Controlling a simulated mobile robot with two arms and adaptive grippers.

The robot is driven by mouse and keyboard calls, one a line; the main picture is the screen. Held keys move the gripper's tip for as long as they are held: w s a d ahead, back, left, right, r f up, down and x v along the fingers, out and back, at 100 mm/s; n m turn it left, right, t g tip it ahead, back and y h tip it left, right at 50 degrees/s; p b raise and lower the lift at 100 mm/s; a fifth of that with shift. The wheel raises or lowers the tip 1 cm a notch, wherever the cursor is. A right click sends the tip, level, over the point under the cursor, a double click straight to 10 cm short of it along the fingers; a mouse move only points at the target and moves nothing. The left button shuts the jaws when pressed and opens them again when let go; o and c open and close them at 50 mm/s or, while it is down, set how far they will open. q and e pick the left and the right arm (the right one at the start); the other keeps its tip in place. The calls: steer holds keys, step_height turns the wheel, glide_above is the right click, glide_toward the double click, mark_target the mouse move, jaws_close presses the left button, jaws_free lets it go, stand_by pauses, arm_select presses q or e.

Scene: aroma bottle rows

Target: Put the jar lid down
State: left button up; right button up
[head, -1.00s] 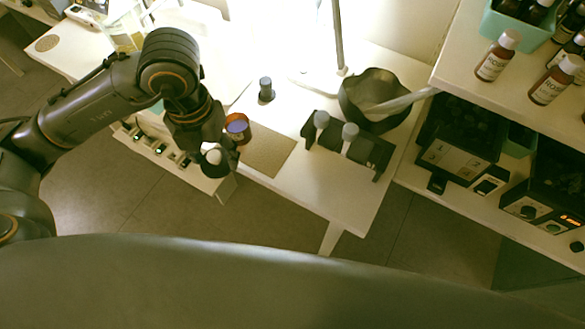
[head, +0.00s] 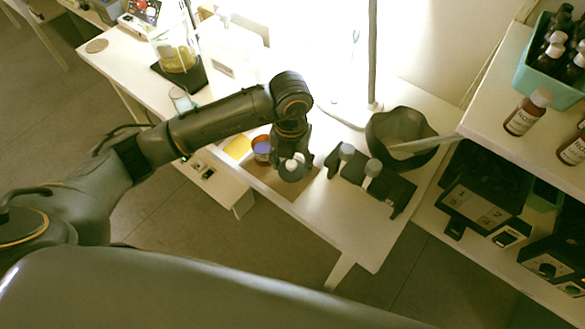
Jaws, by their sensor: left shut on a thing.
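My left gripper (head: 291,158) reaches down over the table and is shut on the jar lid (head: 291,172), a dark disc with a pale knob. The lid is over the tan mat (head: 303,184); I cannot tell whether it touches the mat. The open amber jar (head: 262,150) with purple contents stands just left of the gripper. My right gripper is not in view.
A black rack with two grey-topped items (head: 397,190) stands right of the mat. Behind it is a dark bowl (head: 422,135) with a pale pestle. A yellow piece (head: 238,148) lies left of the jar. The table's front right (head: 345,232) is clear.

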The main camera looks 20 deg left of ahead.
mark_target(292, 171)
arm_select(q)
steer(key=shift+w+d+f, duration=0.1)
steer(key=shift+d+f, duration=0.05)
steer(key=shift+f, duration=1.7)
steer(key=o, duration=0.9)
steer(key=shift+o, duration=0.2)
step_height(292, 171, up, 12)
steer(key=shift+r, duration=0.15)
